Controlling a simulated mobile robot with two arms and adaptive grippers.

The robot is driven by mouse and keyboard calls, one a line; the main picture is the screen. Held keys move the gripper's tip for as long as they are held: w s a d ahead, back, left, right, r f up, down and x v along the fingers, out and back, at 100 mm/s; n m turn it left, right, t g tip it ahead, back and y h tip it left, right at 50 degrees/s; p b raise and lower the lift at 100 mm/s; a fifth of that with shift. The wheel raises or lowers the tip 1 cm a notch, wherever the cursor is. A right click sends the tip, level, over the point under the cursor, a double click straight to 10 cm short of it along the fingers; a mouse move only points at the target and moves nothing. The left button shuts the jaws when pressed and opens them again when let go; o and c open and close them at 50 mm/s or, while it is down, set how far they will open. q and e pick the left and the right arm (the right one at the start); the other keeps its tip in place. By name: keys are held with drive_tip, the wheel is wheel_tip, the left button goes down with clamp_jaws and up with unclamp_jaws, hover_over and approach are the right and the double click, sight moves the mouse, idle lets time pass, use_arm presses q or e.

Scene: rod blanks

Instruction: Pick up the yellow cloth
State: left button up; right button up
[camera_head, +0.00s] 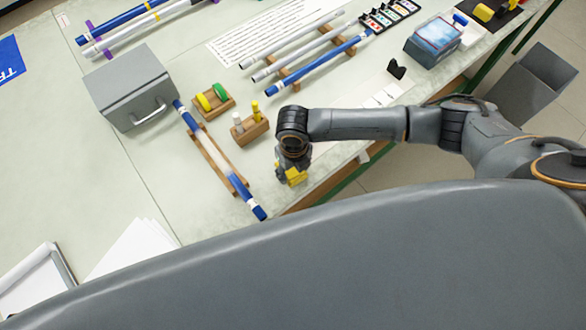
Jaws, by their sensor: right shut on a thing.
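The yellow cloth (297,177) is a small crumpled yellow patch at the tip of my right gripper (291,174), near the table's front edge. My right arm comes in from the right and its gripper points down. The gripper is shut on the cloth. The fingers and part of the cloth are hidden by the wrist, and I cannot tell whether the cloth touches the table. My left gripper is not in view.
A blue and white rod (245,190) lies on a wooden rack left of the gripper. A wooden block with small bottles (256,112), a tape holder (214,100) and a grey box (128,88) stand behind. More rods (320,63) lie at the back. A grey bin (535,85) stands beyond the table's right edge.

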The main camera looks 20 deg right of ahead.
wheel_tip(320, 180, up, 2)
drive_tip(key=shift+r+b, duration=0.2)
drive_tip(key=shift+b, duration=0.45)
drive_tip(key=s+d+r+b, duration=0.2)
drive_tip(key=s+d+r, duration=0.5)
drive_tip(key=s+r, duration=0.3)
drive_tip(key=shift+s, duration=1.1)
drive_tip(key=o, duration=0.6)
drive_tip(key=shift+c, duration=0.2)
drive_tip(key=c, duration=0.4)
drive_tip(key=shift+w, duration=0.1)
drive_tip(key=shift+c, duration=0.2)
